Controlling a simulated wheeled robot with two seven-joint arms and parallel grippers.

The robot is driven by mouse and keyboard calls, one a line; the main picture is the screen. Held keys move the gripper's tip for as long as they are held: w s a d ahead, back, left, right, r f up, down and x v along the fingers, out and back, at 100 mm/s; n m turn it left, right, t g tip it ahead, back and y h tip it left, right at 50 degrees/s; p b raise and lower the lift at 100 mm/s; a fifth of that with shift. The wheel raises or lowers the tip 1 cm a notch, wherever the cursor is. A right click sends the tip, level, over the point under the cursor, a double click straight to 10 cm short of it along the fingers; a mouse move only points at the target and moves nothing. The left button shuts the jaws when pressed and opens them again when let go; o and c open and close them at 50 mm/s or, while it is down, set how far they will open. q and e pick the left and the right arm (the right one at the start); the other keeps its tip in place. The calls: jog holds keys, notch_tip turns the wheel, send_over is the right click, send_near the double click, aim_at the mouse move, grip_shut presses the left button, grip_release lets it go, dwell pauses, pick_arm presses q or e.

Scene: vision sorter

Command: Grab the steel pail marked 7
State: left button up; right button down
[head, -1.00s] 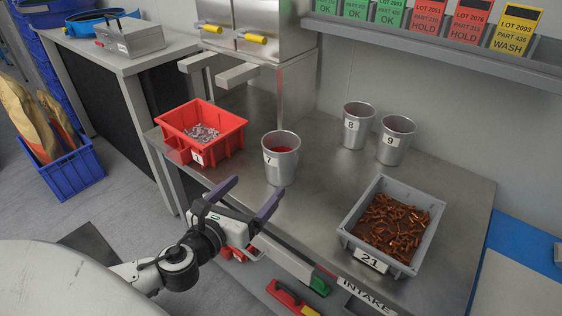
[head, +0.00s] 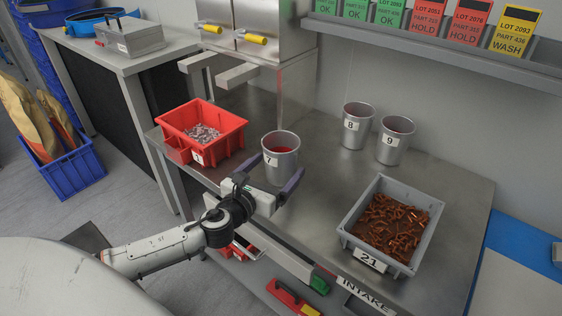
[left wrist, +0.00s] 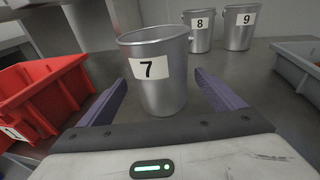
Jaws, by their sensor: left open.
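The steel pail marked 7 (head: 281,160) stands upright on the steel table, with something red inside it. It also shows large in the left wrist view (left wrist: 160,88), its label facing me. My left gripper (head: 274,172) is open, with one purple finger on each side of the pail's lower part. In the left wrist view the fingers (left wrist: 165,98) show gaps to the pail on both sides. My right gripper is not in view.
A red bin (head: 228,137) of metal parts marked 1 stands close left of the pail. Pails 8 (head: 357,130) and 9 (head: 394,146) stand behind to the right. A grey bin (head: 429,232) marked 21 holds rusty parts. The table between is clear.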

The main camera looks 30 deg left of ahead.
pick_arm(q)
jog(key=c, duration=1.2)
jog(key=shift+w+r, duration=0.1)
jog(key=c, duration=0.3)
